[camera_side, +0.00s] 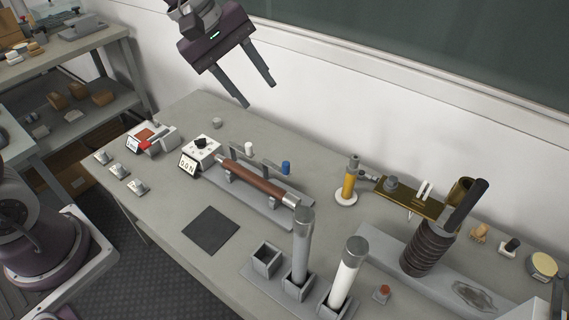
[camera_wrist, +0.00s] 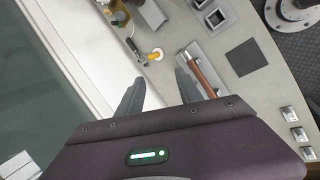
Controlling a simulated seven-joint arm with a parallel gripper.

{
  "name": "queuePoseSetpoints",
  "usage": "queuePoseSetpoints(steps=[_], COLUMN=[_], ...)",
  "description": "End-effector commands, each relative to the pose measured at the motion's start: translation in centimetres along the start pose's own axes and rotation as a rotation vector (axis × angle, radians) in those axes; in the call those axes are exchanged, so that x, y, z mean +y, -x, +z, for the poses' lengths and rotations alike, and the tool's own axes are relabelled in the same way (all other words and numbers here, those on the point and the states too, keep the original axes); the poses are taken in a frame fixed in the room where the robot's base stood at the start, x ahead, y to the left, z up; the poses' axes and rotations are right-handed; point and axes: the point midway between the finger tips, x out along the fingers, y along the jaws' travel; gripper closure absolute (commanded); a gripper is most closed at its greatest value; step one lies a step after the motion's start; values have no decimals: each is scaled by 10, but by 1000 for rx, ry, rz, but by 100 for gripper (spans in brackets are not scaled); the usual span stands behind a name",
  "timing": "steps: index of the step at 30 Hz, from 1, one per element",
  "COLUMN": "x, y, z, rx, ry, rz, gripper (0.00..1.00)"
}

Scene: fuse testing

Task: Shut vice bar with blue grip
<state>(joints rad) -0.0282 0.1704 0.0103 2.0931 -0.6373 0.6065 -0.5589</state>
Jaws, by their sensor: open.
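The vice (camera_side: 250,203) is a long grey base on the workbench with a brown fuse tube (camera_side: 254,180) lying along it. A bar with a blue grip (camera_side: 286,168) runs along the back side of the tube, near its right end. A second bar with a white grip (camera_side: 248,149) is at the left. Both bars look swung back from the tube. My gripper (camera_side: 258,94) is open and empty, high above the back of the bench and clear of the vice. In the wrist view the open fingers (camera_wrist: 159,76) show, with the tube (camera_wrist: 202,75) beyond the right one; the blue grip cannot be made out there.
A meter box (camera_side: 201,152) stands left of the vice. Two tall cylinders, one grey (camera_side: 303,245) and one white (camera_side: 347,275), stand in holders in front. A yellow post (camera_side: 348,185) and a dark coil (camera_side: 430,250) are at the right. A dark square pad (camera_side: 210,230) lies flat.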

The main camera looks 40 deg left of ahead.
Motion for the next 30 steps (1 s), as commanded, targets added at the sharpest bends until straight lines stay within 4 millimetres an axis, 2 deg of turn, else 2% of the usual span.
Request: queuePoseSetpoints(steps=[1,4,6,9,10,12,15,24,30], x=[10,17,7,-18,-25,-38,-47,-53,-54], y=[-40,-121,-175,-235,-248,-269,-285,-339,-351], z=[-23,-71,-100,-129,-135,-145,-150,-150,-150], rx=[-21,-22,-4,35,46,67,79,79,79], ry=[181,566,807,1072,1130,1226,1283,1283,1282], rz=[-15,-29,-45,-67,-72,-80,-85,-86,-85], gripper=[57,57,57,57,57,57,57,57,57])
